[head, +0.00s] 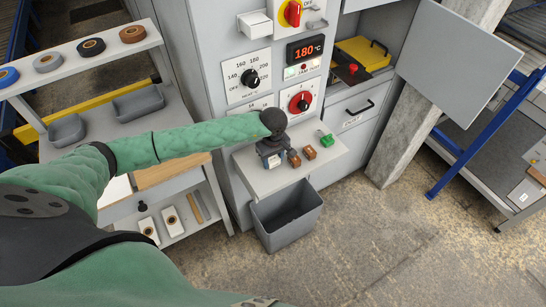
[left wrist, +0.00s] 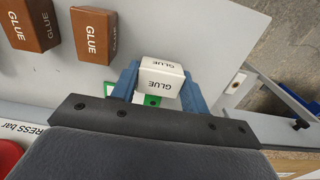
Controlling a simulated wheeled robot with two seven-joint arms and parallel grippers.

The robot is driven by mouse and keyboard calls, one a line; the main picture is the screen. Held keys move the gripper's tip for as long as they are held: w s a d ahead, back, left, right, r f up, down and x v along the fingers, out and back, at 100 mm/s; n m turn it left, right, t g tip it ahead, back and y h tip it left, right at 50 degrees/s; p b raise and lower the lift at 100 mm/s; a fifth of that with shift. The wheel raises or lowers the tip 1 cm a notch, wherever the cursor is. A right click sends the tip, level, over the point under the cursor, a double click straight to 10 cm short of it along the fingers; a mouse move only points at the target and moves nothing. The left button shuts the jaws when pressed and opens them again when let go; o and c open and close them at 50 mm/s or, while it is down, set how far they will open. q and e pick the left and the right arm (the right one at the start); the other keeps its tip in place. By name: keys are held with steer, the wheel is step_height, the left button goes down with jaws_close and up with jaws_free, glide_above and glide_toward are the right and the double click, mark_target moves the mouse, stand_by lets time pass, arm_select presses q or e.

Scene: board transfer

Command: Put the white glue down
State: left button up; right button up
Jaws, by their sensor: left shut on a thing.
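My left gripper (head: 273,161) is over the small grey shelf (head: 262,184) on the front of the machine. In the left wrist view its blue fingers (left wrist: 157,88) are shut on the white glue (left wrist: 160,77), a small white box marked GLUE. I cannot tell whether the box touches the shelf. Two brown glue boxes stand on the shelf beside the gripper; one is nearer (left wrist: 94,34) and the other farther left (left wrist: 30,24) in the left wrist view. My right gripper is not in view.
A green thing (head: 326,140) sits at the shelf's right part. A grey bin (head: 286,218) stands open on the floor below. The machine has a 180 °C display (head: 305,49) and knobs above. A side rack with tape rolls (head: 91,47) stands left.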

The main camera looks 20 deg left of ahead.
arm_select(q)
steer(key=shift+f, duration=0.25)
steer(key=shift+f, duration=0.15)
steer(key=o, duration=1)
